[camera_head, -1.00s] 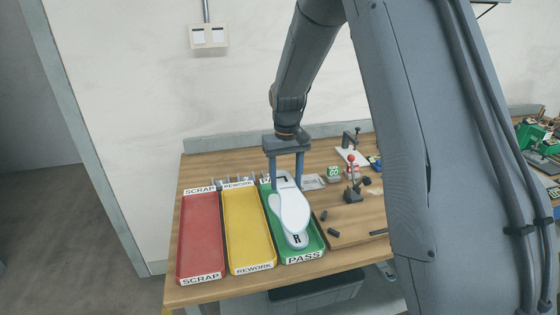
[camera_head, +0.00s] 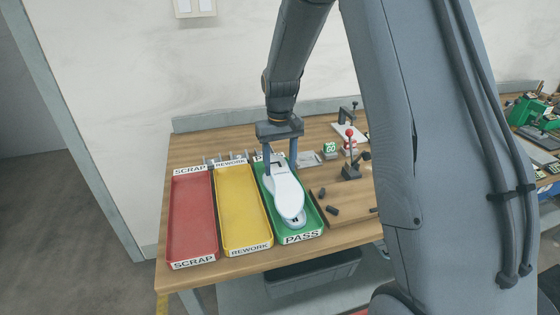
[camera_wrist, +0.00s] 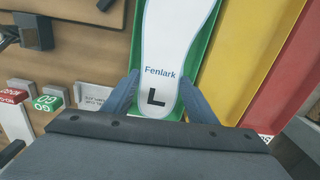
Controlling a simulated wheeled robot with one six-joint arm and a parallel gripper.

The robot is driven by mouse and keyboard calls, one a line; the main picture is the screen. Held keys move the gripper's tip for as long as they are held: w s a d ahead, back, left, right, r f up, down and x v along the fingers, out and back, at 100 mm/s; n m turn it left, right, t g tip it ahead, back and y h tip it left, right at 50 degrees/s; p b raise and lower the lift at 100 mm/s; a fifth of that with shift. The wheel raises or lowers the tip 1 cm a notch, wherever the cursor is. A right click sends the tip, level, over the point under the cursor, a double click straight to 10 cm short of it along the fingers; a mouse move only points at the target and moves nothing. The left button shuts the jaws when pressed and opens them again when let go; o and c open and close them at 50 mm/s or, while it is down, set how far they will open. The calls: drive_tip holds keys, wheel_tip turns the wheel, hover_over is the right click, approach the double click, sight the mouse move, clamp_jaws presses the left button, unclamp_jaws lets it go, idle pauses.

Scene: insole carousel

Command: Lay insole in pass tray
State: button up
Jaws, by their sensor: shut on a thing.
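A white insole (camera_head: 286,196) marked "Fenlark" and "L" also shows in the wrist view (camera_wrist: 172,35). My gripper (camera_head: 281,172) is shut on its sides near the "L" end; its fingers also flank it in the wrist view (camera_wrist: 161,75). The insole is over the green pass tray (camera_head: 316,225), lengthwise along it. A second pale piece with a dark mark (camera_head: 298,221) lies in the tray, mostly hidden under the held insole. I cannot tell whether the two touch.
The yellow rework tray (camera_head: 243,215) and red scrap tray (camera_head: 193,220) are empty, to the left of the pass tray. A red-knobbed fixture (camera_head: 350,165), a green GO block (camera_head: 330,148) and small dark blocks (camera_head: 332,210) stand to the right.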

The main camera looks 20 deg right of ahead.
drive_tip(key=shift+f, duration=0.45)
drive_tip(key=o, duration=1.2)
drive_tip(key=shift+r+b, duration=1.15)
drive_tip(key=shift+r, duration=2.8)
drive_tip(key=shift+s, duration=0.1)
drive_tip(key=s+f, duration=0.2)
drive_tip(key=s, duration=0.9)
drive_tip(key=s+f+t, duration=0.1)
drive_tip(key=s+f, duration=0.2)
drive_tip(key=s, duration=0.9)
drive_tip(key=shift+a+m, duration=0.15)
drive_tip(key=shift+m, duration=0.15)
